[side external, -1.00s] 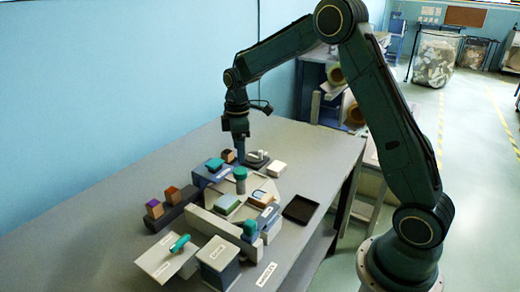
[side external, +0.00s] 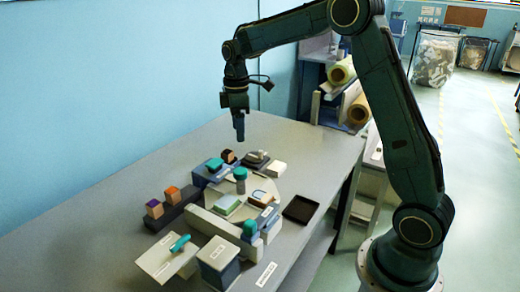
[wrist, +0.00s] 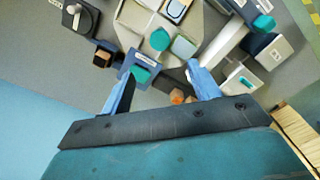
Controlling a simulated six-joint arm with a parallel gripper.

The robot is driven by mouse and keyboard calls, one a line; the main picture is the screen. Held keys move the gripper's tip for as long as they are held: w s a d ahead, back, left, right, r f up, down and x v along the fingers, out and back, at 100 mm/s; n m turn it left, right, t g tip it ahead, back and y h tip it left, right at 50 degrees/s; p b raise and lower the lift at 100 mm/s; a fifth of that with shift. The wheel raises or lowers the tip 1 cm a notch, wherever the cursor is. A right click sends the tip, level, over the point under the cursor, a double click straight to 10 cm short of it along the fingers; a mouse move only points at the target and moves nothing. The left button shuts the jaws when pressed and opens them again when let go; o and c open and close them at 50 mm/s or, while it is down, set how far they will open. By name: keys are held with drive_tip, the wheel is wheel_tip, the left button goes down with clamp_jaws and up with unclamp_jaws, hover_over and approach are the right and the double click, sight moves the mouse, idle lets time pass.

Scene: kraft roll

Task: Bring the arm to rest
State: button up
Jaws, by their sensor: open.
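My gripper (side external: 239,136) hangs pointing down above the back part of the grey table (side external: 120,180), clear of the objects. In the wrist view my gripper (wrist: 165,82) shows two blue fingers spread apart with nothing held between them. Below it lie a teal-topped blue block (side external: 214,165), a brown-black cube (side external: 228,156), a teal-capped cylinder (side external: 240,175) and a light box with a green top (side external: 227,205). They stand apart from the fingers.
A dark tray (side external: 300,209) lies near the table's right edge. A dark block (side external: 178,212) carries two small cubes at left. A white board (side external: 165,258) with a teal piece and a white-topped box (side external: 218,254) are at the front. The blue wall (side external: 100,80) runs behind.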

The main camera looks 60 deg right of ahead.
drive_tip(key=s+a+r+m+t, duration=0.1)
drive_tip(key=s+a+r+m, duration=0.15)
drive_tip(key=s+r, duration=0.35)
drive_tip(key=s+a+r+m+t, duration=0.2)
drive_tip(key=s+a+r, duration=0.2)
drive_tip(key=s, duration=0.3)
drive_tip(key=s+a+f+m+t, duration=0.1)
drive_tip(key=s+m, duration=0.1)
drive_tip(key=s, duration=0.6)
drive_tip(key=s+a+f+m+t, duration=0.1)
drive_tip(key=s+a+m, duration=0.1)
drive_tip(key=s, duration=0.7)
drive_tip(key=shift+a+f+t, duration=0.25)
drive_tip(key=shift+t, duration=0.05)
